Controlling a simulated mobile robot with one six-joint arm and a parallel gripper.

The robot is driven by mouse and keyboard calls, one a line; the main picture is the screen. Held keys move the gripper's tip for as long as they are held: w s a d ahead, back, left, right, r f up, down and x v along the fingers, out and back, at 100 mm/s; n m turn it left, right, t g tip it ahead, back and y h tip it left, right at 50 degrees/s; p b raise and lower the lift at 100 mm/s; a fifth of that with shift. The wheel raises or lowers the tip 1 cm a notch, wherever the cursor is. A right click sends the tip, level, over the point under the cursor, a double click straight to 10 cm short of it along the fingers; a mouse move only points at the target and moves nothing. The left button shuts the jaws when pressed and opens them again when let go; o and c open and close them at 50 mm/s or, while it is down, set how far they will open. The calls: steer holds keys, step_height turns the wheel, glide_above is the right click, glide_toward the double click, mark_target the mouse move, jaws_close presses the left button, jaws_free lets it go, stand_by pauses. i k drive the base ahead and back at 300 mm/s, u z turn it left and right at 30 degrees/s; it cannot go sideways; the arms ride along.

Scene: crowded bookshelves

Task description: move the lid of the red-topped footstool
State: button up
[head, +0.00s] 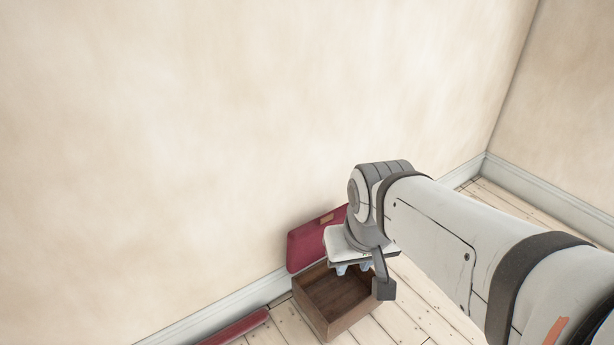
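The footstool is a brown wooden box (338,301) on the floor by the wall in the head view. Its inside shows and the visible part looks empty. The red lid (309,245) is raised at the box's back, tilted up near the wall, with a small tan patch on its upper edge. My gripper (355,269) is over the box's back right part, in front of the lid's right side. My wrist hides part of the lid and of the box's rim. The fingers are small and partly hidden, so I cannot tell whether they are open or touch anything.
A long, flat red object (236,328) lies on the floor at the lower left, near the wall. A pale baseboard (262,290) runs behind the box. The plank floor (418,306) right of the box is clear where it shows. A room corner is at the right.

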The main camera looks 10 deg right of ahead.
mark_target(305, 247)
steer(key=i, duration=0.9)
steer(key=u, duration=0.05)
